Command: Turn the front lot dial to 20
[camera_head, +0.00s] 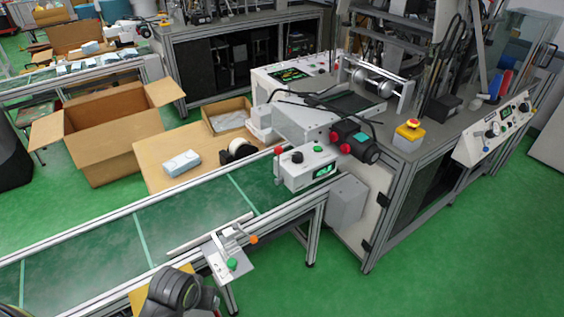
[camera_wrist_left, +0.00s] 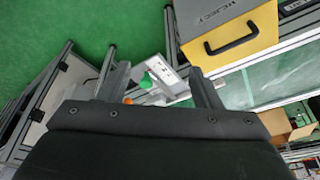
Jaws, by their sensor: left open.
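A white box (camera_head: 308,168) with a black dial (camera_head: 297,157), a green button and a lit green display stands at the conveyor's right end. I cannot read the number on the display or tell whether this is the lot dial. A small pale bracket panel (camera_head: 222,262) on the conveyor's front edge carries a green knob (camera_head: 232,264) and an orange knob (camera_head: 253,239). My left gripper (camera_wrist_left: 158,75) is open and empty in the left wrist view. The green knob (camera_wrist_left: 146,80) and orange knob (camera_wrist_left: 128,101) show between its fingers, apart from them. My right gripper is out of view.
The green conveyor (camera_head: 110,245) runs along the front. A yellow reject bin (camera_wrist_left: 235,45) with a black handle lies beyond the fingers. A cabinet machine with a sloped control panel (camera_head: 495,130) stands at right. Open green floor lies at front right.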

